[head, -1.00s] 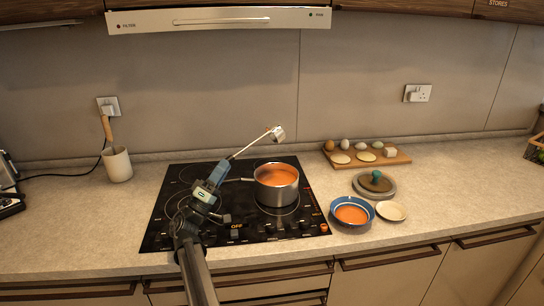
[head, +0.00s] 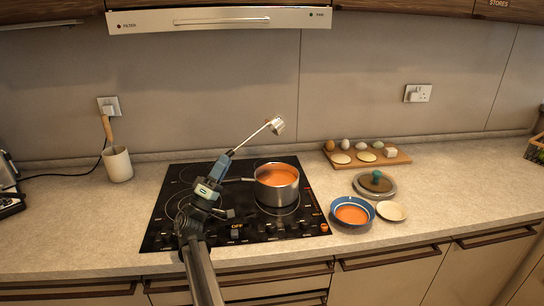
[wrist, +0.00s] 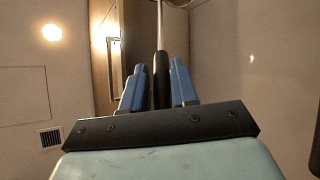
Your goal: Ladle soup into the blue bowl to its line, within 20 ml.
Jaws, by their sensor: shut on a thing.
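My gripper (head: 223,167) is shut on the ladle's handle, above the hob left of the pot. The ladle (head: 255,137) slants up to the right, its metal cup (head: 276,125) raised above and behind the pot. In the wrist view the dark handle (wrist: 161,82) stands between the two blue fingers, and the cup is mostly cut off at the top edge. The steel pot (head: 277,196) of orange soup (head: 276,174) stands on the hob. The blue bowl (head: 336,221) sits on the counter right of the hob with orange soup (head: 351,214) in it. Its line cannot be made out.
A small cream dish (head: 391,211) stands right of the bowl. A pot lid (head: 388,191) with a teal knob lies behind it. A wooden board (head: 396,160) with eggs and other food is farther back. A white crock (head: 119,166) stands left of the hob (head: 165,212).

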